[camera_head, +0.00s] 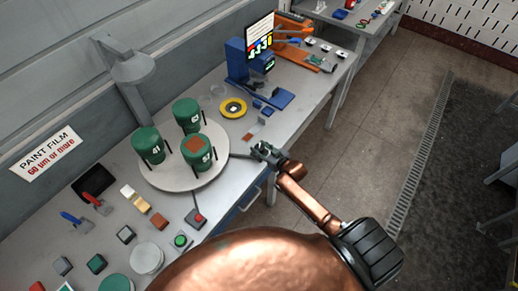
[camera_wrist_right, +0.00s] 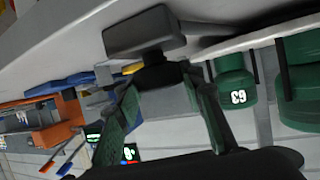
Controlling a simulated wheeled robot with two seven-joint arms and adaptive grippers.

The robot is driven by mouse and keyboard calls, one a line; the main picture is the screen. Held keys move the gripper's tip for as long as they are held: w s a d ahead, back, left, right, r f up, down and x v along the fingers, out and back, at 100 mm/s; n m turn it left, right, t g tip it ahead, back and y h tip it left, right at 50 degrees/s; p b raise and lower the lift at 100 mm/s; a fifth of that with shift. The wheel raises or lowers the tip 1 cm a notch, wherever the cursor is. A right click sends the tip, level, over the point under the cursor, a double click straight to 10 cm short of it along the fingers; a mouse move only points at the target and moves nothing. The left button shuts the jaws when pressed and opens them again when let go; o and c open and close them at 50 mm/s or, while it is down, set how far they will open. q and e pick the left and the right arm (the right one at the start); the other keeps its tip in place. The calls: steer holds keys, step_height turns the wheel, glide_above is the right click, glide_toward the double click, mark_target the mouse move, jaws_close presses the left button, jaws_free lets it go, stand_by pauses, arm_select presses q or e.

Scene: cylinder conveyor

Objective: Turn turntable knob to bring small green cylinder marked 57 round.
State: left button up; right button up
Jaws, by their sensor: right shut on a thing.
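The round turntable (camera_head: 160,180) bears three green cylinders with white marks. The cylinder nearest my right gripper appears marked 57 (camera_head: 204,162) and has a brown square on top. The left cylinder (camera_head: 150,150) reads 41. The mark on the back cylinder (camera_head: 187,113) is hard to read. In the right wrist view, a cylinder (camera_wrist_right: 235,90) shows what looks like 63. My right gripper (camera_head: 268,152) is at the table edge, right of the turntable. It is shut on the dark knob, whose grey block (camera_wrist_right: 145,33) shows past its fingers (camera_wrist_right: 158,85). My left gripper is out of view.
A blue device with a screen (camera_head: 259,40) stands behind, near a yellow ring (camera_head: 233,107). A red-button box (camera_head: 196,217), a green-button box (camera_head: 181,241) and several small blocks lie in front of the turntable. Floor (camera_head: 330,150) is open right of the table.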

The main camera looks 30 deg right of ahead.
stand_by(0.3)
steer(key=o, duration=1.2)
steer(key=shift+c, duration=0.2)
steer(key=v, duration=1.2)
